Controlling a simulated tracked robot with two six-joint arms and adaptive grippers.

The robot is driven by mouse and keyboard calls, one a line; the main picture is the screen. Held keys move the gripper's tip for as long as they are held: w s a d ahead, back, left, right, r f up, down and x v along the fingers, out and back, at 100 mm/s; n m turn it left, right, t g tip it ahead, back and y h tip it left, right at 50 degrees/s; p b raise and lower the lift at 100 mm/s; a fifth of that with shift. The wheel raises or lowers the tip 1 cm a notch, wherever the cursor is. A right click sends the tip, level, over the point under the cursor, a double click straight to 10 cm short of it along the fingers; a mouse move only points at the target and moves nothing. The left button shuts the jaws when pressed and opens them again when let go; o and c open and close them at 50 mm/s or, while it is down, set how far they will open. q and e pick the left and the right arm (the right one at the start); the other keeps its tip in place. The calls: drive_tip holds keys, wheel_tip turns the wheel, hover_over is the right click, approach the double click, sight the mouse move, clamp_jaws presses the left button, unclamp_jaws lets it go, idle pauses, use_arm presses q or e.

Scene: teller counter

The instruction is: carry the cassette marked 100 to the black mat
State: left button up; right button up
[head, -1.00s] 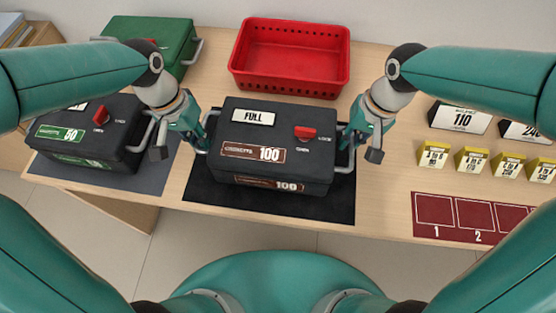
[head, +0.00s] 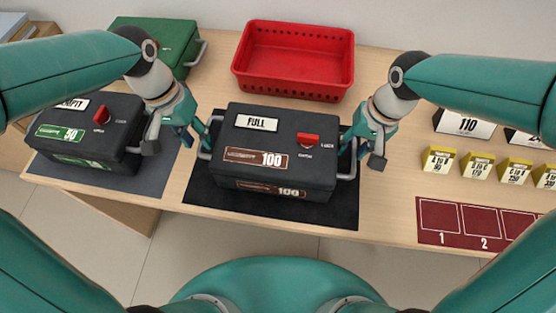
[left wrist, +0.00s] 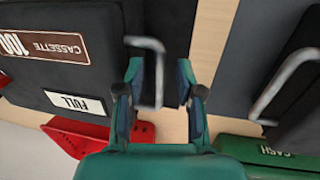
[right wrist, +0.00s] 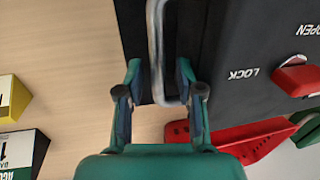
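The black cassette marked 100 (head: 270,175) rests upright on the black mat (head: 346,208), with mat showing in front and at both sides. Its top has a FULL label and a red knob. My left gripper (head: 178,138) is open at its left handle; in the left wrist view the fingers (left wrist: 158,90) stand apart with the handle bar (left wrist: 157,85) between them. My right gripper (head: 362,148) is open at the right handle; in the right wrist view its fingers (right wrist: 159,88) are apart, with that handle (right wrist: 156,50) between them.
A black cassette marked 50 (head: 85,145) stands left on a grey mat (head: 152,180). A green cash box (head: 160,45) and red basket (head: 293,88) are behind. Yellow blocks (head: 477,166), label signs (head: 464,123) and a numbered red strip (head: 462,240) lie right.

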drive_tip(key=shift+r, duration=0.25)
use_arm(q)
wheel_tip(320, 180, up, 9)
drive_tip(key=a, duration=0.1)
drive_tip(key=shift+w+a+f, duration=0.15)
drive_tip(key=shift+a+f, duration=0.05)
drive_tip(key=shift+a, duration=0.1)
use_arm(e)
wheel_tip(320, 180, up, 11)
drive_tip(key=d, duration=0.2)
drive_tip(key=shift+r, duration=0.15)
drive_tip(key=shift+s, duration=0.1)
drive_tip(key=shift+s+d, duration=0.1)
